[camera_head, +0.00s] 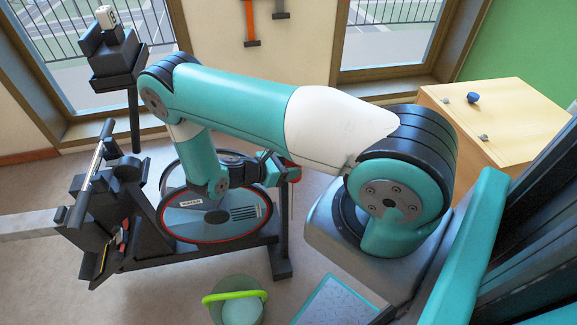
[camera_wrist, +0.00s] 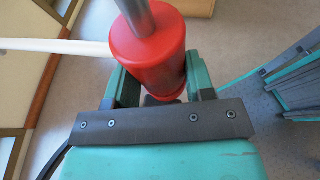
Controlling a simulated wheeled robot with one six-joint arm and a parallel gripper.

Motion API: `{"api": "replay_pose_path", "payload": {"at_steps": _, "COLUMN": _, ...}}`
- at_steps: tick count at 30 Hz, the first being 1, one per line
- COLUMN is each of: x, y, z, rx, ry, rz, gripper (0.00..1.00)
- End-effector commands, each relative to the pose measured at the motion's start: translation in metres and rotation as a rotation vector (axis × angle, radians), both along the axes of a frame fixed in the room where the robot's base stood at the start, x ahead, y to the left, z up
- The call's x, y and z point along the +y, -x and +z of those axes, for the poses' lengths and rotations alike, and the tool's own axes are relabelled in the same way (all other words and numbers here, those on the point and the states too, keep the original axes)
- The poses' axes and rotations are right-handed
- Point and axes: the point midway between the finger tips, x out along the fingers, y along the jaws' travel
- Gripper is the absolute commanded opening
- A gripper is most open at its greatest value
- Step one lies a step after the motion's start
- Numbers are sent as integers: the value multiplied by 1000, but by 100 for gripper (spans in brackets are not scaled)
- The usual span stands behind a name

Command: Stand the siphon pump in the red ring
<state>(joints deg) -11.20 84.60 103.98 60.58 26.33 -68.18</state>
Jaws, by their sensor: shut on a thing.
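The siphon pump has a red cylindrical body (camera_wrist: 148,45) with a grey metal-like tube (camera_wrist: 138,15) rising from its top in the wrist view. My gripper (camera_wrist: 160,84) is shut on the red body, with one teal finger on each side. A white tube or bar (camera_wrist: 55,45) runs left from behind the pump; I cannot tell whether it is part of it. In the head view my gripper (camera_head: 281,166) is in front of an exercise bike's wheel, and only a sliver of red shows beside it. I cannot make out the red ring in either view.
The exercise bike (camera_head: 225,252), with a red-rimmed wheel, stands at the left. A bucket (camera_head: 237,303) with a green handle is on the floor below. A wooden cabinet (camera_head: 505,120) with a blue object (camera_head: 473,97) on top stands at right. A teal-edged mat or panel (camera_head: 335,302) lies at the bottom.

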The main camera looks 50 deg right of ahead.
Motion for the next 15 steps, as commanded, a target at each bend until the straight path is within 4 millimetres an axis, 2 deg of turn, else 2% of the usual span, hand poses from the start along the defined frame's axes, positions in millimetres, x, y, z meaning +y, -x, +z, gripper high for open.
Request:
{"api": "replay_pose_path", "payload": {"at_steps": 4, "x": 0, "y": 0, "z": -3, "rx": 0, "ry": 1, "rz": 0, "gripper": 21}}
{"api": "replay_pose_path", "payload": {"at_steps": 5, "x": 0, "y": 0, "z": -3, "rx": 0, "ry": 1, "rz": 0, "gripper": 54}}
{"api": "replay_pose_path", "payload": {"at_steps": 8, "x": 0, "y": 0, "z": -2, "rx": 0, "ry": 1, "rz": 0, "gripper": 77}}
{"api": "replay_pose_path", "payload": {"at_steps": 15, "x": 0, "y": 0, "z": -3, "rx": 0, "ry": -1, "rz": 0, "gripper": 79}}
